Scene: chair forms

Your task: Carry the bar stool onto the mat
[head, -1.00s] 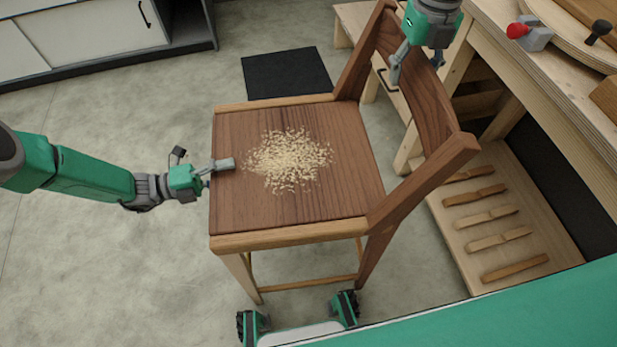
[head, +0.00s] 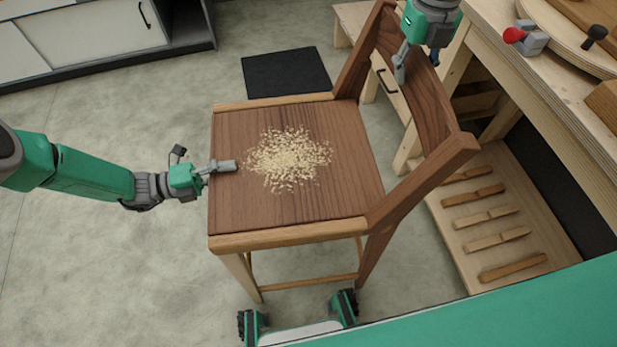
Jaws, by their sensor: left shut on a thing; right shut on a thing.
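A workbench (head: 540,95) stands at the right, with a lower shelf (head: 465,262) holding several wooden pieces. A white cabinet (head: 90,35) stands at the back left. The floor (head: 110,245) at left is clear.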

